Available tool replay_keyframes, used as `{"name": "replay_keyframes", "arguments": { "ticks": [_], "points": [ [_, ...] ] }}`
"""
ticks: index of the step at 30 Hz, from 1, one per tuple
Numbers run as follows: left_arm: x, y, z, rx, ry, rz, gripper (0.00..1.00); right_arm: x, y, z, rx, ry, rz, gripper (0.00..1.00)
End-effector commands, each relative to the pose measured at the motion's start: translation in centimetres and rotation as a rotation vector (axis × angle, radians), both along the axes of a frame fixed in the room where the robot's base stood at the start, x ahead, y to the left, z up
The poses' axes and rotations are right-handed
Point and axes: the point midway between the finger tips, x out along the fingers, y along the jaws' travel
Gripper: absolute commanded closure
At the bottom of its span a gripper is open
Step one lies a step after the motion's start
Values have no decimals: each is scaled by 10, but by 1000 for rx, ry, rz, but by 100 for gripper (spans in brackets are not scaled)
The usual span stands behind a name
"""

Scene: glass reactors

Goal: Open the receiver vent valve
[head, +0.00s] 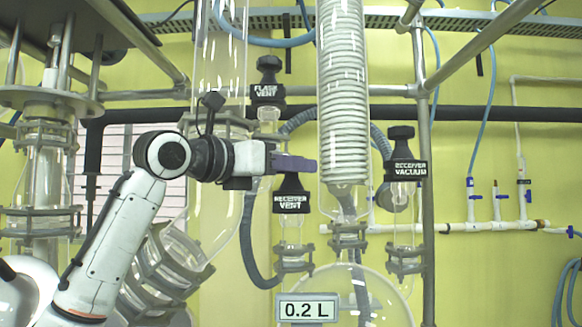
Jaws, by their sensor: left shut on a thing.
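The receiver vent valve (291,200) is a black knob with a white "RECEIVER VENT" label, upright on a clear glass neck low in the middle of the head view. My left gripper (296,164) reaches in from the left with its purple fingers level at the top of this knob. The fingers are shut on the knob's upper part and hide its top. How far the knob is turned cannot be told. My right gripper is not in view.
The flask vent valve (268,90) stands above and behind. The receiver vacuum valve (404,168) is to the right, past the glass coil condenser (342,95). A metal post (428,230) and a round flask with a "0.2 L" sign (307,308) are close by.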

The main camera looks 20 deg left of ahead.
Motion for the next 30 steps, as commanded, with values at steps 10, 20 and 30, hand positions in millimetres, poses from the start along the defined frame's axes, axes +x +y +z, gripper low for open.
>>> {"name": "replay_keyframes", "arguments": {
  "ticks": [10,20,30],
  "points": [
    [-1,0,1,4,-3,154,84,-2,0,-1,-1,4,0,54],
    [-2,-2,2,3,-6,452,84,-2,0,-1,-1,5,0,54],
    [-1,-3,1,0,-3,776,84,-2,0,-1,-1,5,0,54]
  ]
}}
